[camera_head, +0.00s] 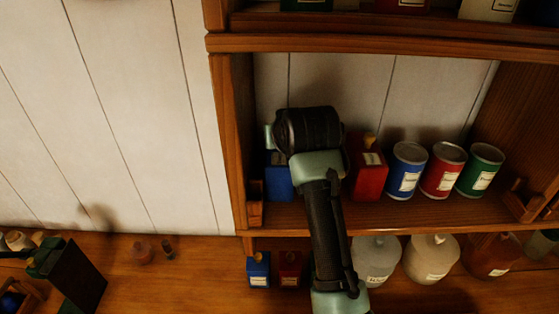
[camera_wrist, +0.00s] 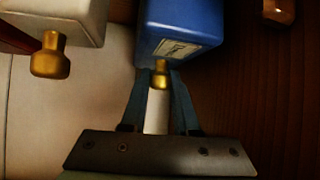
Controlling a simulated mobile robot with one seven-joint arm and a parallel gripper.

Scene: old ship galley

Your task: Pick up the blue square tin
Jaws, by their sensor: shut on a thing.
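The blue square tin (camera_head: 279,182) is at the left end of the middle shelf, partly hidden by my arm in the head view. In the wrist view the blue tin (camera_wrist: 186,28) is close to my gripper, with a pale label and a small brass knob (camera_wrist: 160,80). My gripper (camera_wrist: 160,76) is shut on the tin at this knob, one finger on each side. In the head view my wrist hides the fingers. I cannot tell whether the tin's base touches the shelf.
A white tin (camera_wrist: 62,20) with a brass knob stands close beside it. A red square tin (camera_head: 369,176) and round blue, red and green cans stand to the right. The wooden shelf side (camera_head: 231,150) is close on the left. Smaller tins and jars stand below.

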